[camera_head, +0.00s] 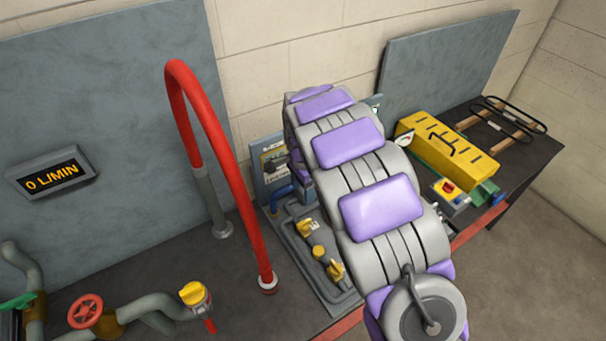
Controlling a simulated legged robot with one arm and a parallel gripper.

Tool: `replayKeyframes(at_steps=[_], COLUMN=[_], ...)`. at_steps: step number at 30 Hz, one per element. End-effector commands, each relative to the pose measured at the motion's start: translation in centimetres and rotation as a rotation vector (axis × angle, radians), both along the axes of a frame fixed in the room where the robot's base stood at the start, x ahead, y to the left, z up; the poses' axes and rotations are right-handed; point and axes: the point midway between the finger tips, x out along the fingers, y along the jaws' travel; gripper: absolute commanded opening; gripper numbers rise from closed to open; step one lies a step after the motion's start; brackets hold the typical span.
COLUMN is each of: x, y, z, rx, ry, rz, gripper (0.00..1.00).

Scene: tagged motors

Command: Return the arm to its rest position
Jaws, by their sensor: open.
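My grey and purple arm rises from the lower right of the picture toward the back wall. Its far end curls over and down near the middle of the scene. My gripper and its fingertips are hidden behind the arm links. I cannot see anything held. Part of the bench behind and below the arm is also hidden.
A red curved hose (232,180) stands left of the arm. A grey plate with yellow valves (318,252) lies close beside it. A yellow case (446,146), a red-button box (450,193) and a black rack (508,122) sit right. A red handwheel (86,311) is lower left.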

Motion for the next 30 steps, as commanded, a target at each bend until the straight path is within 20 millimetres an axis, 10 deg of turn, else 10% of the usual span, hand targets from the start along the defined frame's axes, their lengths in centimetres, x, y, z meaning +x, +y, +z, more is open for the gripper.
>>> replayKeyframes(at_steps=[13,30], x=[-2.2,-17.0], y=[-3.3,-13.0], z=[2.9,10.9], rx=[-0.021,-0.028], ry=[0.0,0.068], rz=[0.06,0.393], gripper=[0.65,0.65])
